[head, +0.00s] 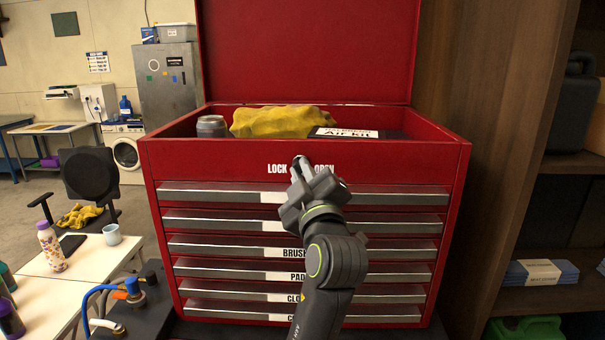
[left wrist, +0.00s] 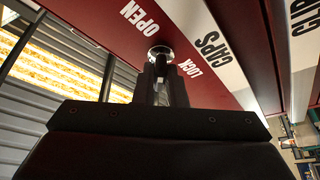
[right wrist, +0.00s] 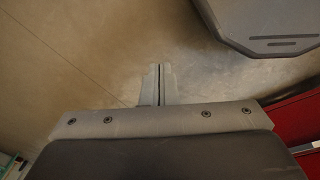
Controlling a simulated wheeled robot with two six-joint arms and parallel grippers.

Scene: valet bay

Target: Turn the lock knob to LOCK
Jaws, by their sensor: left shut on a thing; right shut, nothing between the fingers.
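The red tool chest (head: 156,162) stands in front of me with its lid up. Its lock knob (left wrist: 160,52) is a small round metal knob on the front panel, between the white words LOCK (head: 277,169) and OPEN (head: 324,168). My left gripper (head: 300,165) reaches up to the panel from below and is shut on the knob; it also shows in the left wrist view (left wrist: 161,72). The fingers and wrist hide much of the knob in the head view, and I cannot tell which word it points to. My right gripper (right wrist: 161,68) is shut and empty above bare floor.
The chest's open top holds a yellow cloth (head: 272,122), a grey can (head: 211,126) and a boxed kit (head: 345,133). A wooden shelf unit (head: 500,120) stands close on the right. A white table (head: 90,262) with a bottle and mug is at the left.

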